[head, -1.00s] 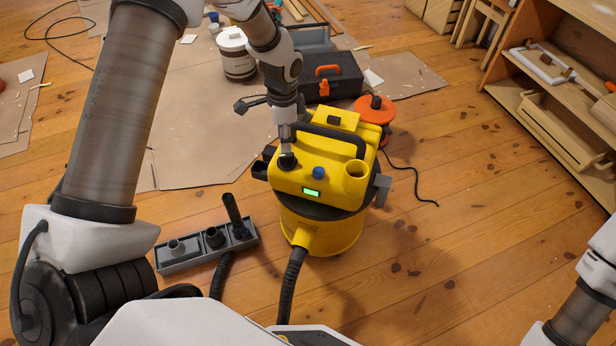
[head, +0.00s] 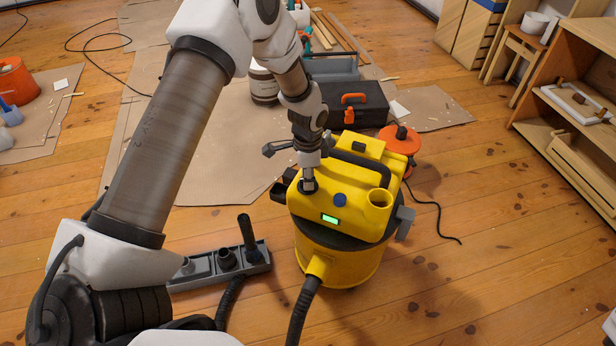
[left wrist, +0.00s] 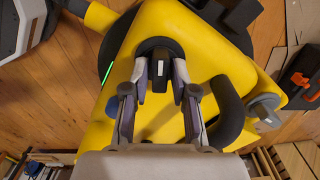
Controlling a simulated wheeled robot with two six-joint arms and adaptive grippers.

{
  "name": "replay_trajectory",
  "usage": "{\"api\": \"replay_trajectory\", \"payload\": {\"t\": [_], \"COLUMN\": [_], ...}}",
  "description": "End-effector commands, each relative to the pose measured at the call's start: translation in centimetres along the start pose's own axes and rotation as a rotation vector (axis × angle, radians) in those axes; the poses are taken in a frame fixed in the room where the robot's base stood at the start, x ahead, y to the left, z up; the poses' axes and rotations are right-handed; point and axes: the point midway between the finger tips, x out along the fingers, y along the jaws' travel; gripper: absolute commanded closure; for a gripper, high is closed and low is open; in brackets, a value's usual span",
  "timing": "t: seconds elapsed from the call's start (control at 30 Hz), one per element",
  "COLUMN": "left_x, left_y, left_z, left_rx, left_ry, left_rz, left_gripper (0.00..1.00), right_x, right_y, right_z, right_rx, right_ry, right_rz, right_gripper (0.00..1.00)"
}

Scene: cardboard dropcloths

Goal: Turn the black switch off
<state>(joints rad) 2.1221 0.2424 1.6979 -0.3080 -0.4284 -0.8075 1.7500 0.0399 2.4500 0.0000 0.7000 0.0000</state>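The black switch (head: 308,187) is a round knob with a raised grip bar on the sloped top of the yellow vacuum (head: 338,262). It also shows in the left wrist view (left wrist: 159,76), with a small white mark on its bar. My left gripper (head: 308,178) points down at the switch and partly hides it in the head view. In the left wrist view its two fingertips (left wrist: 160,68) stand apart, one on each side of the bar; firm contact cannot be made out. A green display (head: 330,218) is lit on the vacuum's front. My right gripper is out of view.
A blue knob (head: 340,200) and a black carry handle (head: 360,166) are close to the switch. A grey nozzle tray (head: 205,272) lies to the left, and a black toolbox (head: 352,104) stands behind. The floor right of the vacuum is mostly clear.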

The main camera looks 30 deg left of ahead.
Motion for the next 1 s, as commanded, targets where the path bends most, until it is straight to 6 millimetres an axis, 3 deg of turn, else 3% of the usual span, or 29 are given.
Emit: {"api": "replay_trajectory", "payload": {"t": [0.53,1.0], "left_x": [-0.2,-0.6], "left_y": [0.0,0.0], "left_z": [0.0,0.0], "left_rx": [-0.045,-0.375], "left_ry": [-0.001,-0.002], "left_rz": [0.001,0.001], "left_gripper": [1.00,1.00], "right_x": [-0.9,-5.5], "right_y": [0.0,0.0], "right_z": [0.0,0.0], "right_rx": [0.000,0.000], "right_ry": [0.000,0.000], "right_rz": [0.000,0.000], "right_gripper": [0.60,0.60]}}
